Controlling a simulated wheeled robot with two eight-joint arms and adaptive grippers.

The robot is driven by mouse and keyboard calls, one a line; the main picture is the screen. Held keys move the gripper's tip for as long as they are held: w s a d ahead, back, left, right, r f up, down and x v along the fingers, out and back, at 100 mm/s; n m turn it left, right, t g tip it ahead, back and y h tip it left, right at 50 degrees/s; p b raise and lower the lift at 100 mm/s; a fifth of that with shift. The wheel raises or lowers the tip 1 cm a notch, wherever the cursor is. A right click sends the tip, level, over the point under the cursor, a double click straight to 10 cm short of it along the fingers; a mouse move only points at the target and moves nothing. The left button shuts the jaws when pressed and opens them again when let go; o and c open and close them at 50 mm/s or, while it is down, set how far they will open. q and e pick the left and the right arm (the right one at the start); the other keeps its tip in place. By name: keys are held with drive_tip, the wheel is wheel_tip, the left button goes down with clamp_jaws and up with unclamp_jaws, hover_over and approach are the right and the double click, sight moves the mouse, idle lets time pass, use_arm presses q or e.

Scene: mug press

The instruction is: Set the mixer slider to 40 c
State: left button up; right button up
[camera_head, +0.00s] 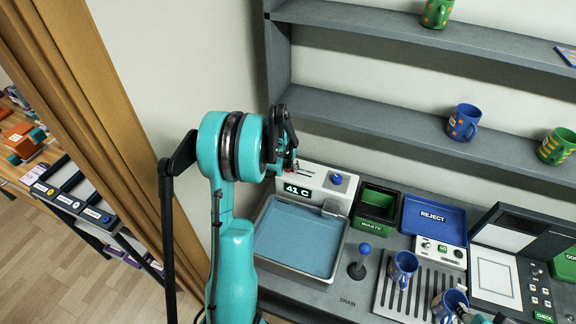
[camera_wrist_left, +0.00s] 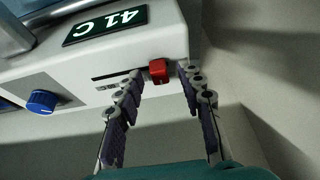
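The mixer is a white box (camera_head: 318,180) behind the blue basin; its display (camera_head: 298,191) reads 41 C. The left wrist view shows the box (camera_wrist_left: 60,75) upside down, with the display (camera_wrist_left: 105,26) reading 41 C. The red slider knob (camera_wrist_left: 159,70) sits in a dark slot on its face. My left gripper (camera_wrist_left: 160,76) is open around the knob, one finger on each side, with visible gaps. In the head view my left gripper (camera_head: 290,165) is at the box's left end, partly hidden. My right gripper (camera_head: 468,314) shows partly at the bottom edge, beside a blue mug (camera_head: 448,303); its grip is unclear.
A blue dial (camera_wrist_left: 41,101) is on the mixer face. A blue-knobbed lever (camera_head: 364,249) stands right of the basin (camera_head: 300,240). Another blue mug (camera_head: 402,268) stands on the drain grate (camera_head: 400,300). The waste bin (camera_head: 378,203) and reject tray (camera_head: 433,217) lie farther right. Shelves hold mugs above.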

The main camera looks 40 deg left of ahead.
sight(299, 171)
use_arm(q)
clamp_jaws()
drive_tip(key=shift+w+d+b, duration=0.3)
drive_tip(key=shift+d, duration=0.65)
drive_tip(key=shift+w+d+b, duration=0.3)
drive_tip(key=shift+d, duration=0.75)
unclamp_jaws()
